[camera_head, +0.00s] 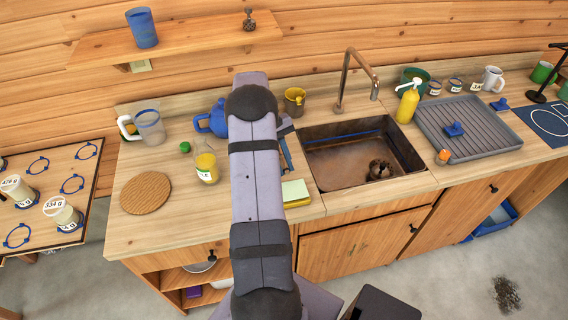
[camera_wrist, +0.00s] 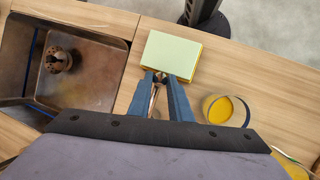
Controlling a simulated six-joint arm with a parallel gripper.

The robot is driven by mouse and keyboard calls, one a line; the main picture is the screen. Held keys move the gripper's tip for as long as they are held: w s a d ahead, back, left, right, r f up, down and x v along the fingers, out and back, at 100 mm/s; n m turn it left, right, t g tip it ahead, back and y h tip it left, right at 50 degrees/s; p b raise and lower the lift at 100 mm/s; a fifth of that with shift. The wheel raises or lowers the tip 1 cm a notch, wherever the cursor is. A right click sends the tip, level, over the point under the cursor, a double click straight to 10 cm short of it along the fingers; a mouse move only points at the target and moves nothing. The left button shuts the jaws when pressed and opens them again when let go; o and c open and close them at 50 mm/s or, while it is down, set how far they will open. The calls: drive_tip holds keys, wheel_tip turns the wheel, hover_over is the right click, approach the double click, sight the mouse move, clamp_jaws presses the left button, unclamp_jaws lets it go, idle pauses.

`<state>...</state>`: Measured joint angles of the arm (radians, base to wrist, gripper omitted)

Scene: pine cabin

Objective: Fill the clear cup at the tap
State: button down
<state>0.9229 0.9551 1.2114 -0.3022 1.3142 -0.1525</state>
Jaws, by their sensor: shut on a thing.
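A clear cup (camera_head: 150,127) with a blue rim and a white handle stands at the back left of the counter. The copper-coloured tap (camera_head: 345,80) rises behind the sink (camera_head: 330,165); no stream of water shows from it. My gripper (camera_wrist: 166,78) is left of the sink in the head view, mostly hidden by my arm. In the wrist view its blue fingers close around a narrow copper-brown thing (camera_wrist: 154,100), largely hidden, whose identity I cannot tell. The fingertips are close to the green-and-yellow sponge (camera_wrist: 170,54); I cannot tell whether they touch it.
A container with yellow contents (camera_head: 206,167) stands left of my arm. A brown object (camera_head: 379,169) lies in the sink. A yellow soap bottle (camera_head: 408,103) and grey rack (camera_head: 468,128) stand right.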

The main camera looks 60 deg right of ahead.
drive_tip(key=w+m+y, duration=0.1)
drive_tip(key=m, duration=0.1)
drive_tip(key=w+a+m+y, duration=0.1)
drive_tip(key=m, duration=0.1)
drive_tip(key=shift+w+a+m+t, duration=0.15)
drive_tip(key=shift+w+m+t, duration=0.15)
drive_tip(key=shift+w+t, duration=0.1)
drive_tip(key=c, duration=1.6)
unclamp_jaws()
drive_tip(key=shift+r, duration=0.15)
drive_tip(key=shift+b+v, duration=1.1)
drive_tip(key=shift+v, duration=2.45)
